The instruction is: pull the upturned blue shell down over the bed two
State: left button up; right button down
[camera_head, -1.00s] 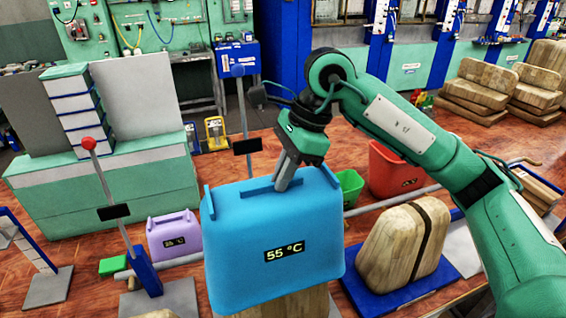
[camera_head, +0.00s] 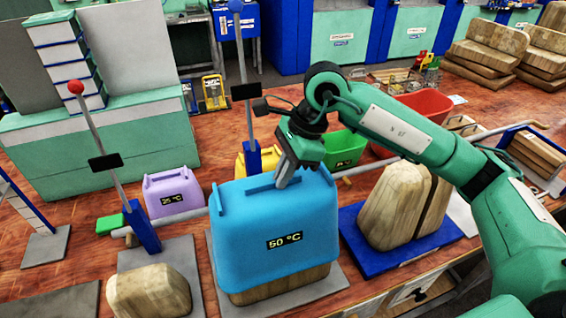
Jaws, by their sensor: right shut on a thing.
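The blue shell (camera_head: 240,240) sits upside down over a wooden block (camera_head: 280,285), which shows below its lower edge. Its display reads 50 °C. My right gripper (camera_head: 283,182) is shut on the raised handle strip on top of the shell. The wooden block rests on a grey plate (camera_head: 333,284); I cannot read a number for this bed. A lever post with a blue knob (camera_head: 236,6) stands behind the shell. My left gripper is not in view.
A purple shell (camera_head: 178,193) reading 25 °C stands left, near a red-knobbed lever (camera_head: 76,87). Green (camera_head: 343,146) and red (camera_head: 426,104) shells stand behind. A wooden form (camera_head: 393,205) on a blue base is close right. Another block (camera_head: 150,292) lies front left.

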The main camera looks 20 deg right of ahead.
aim_at(299, 175)
notch_tip(299, 175, down, 5)
jog(key=b, duration=0.3)
jog(key=shift+b, duration=0.35)
jog(key=shift+f+b, duration=0.6)
jog(key=shift+b, duration=0.1)
jog(key=shift+f+b, duration=0.55)
jog(key=shift+b, duration=0.05)
jog(key=c, duration=1.5)
grip_release()
jog(key=b+v, duration=0.2)
jog(key=v, duration=1.1)
jog(key=shift+a+b, duration=0.1)
jog(key=shift+b, duration=0.3)
jog(key=shift+d+r, duration=0.2)
jog(key=shift+r, duration=0.2)
